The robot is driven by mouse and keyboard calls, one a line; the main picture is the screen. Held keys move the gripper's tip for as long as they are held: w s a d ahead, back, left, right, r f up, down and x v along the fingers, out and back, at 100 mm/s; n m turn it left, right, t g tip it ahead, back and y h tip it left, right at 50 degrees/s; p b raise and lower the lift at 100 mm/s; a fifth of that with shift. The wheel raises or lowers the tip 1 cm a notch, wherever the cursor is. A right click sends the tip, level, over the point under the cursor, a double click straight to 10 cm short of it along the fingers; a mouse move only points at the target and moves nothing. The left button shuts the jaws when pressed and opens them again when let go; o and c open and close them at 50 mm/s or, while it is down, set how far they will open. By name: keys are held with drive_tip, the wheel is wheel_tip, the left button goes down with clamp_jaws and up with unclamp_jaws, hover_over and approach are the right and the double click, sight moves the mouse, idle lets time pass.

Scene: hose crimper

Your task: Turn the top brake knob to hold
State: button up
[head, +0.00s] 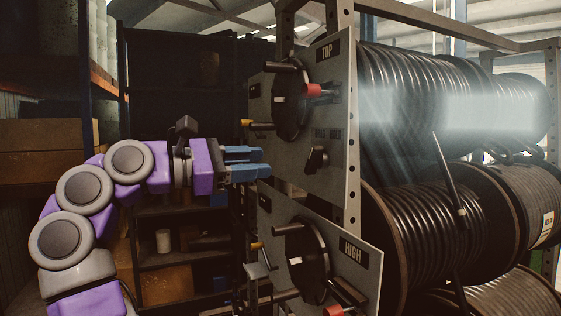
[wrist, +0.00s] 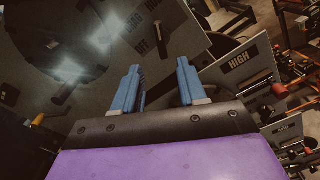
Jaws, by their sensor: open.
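The top brake knob (head: 317,158) is a small black knob on the grey panel (head: 340,190) marked TOP, below a faint two-word label (head: 327,133). In the wrist view the knob (wrist: 160,39) appears as a dark bar beside the label lettering, just beyond the fingertips. Its exact setting is hard to read. My gripper (head: 264,163) has blue fingers, apart and empty, to the left of the panel at about the knob's height. In the wrist view my gripper (wrist: 158,68) points toward the knob with a visible gap; nothing is between the fingers.
A black handwheel (head: 290,103) with a red-collared lever (head: 320,90) sits above the knob. A yellow-tipped pin (head: 247,123) sticks out left. Below is the panel marked HIGH (head: 350,250) with another wheel (head: 303,262). Hose reels (head: 430,225) stand behind, right.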

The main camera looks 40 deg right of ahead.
drive_tip(key=p+v, duration=0.1)
drive_tip(key=v, duration=0.5)
drive_tip(key=shift+a, duration=0.3)
drive_tip(key=shift+w, duration=0.1)
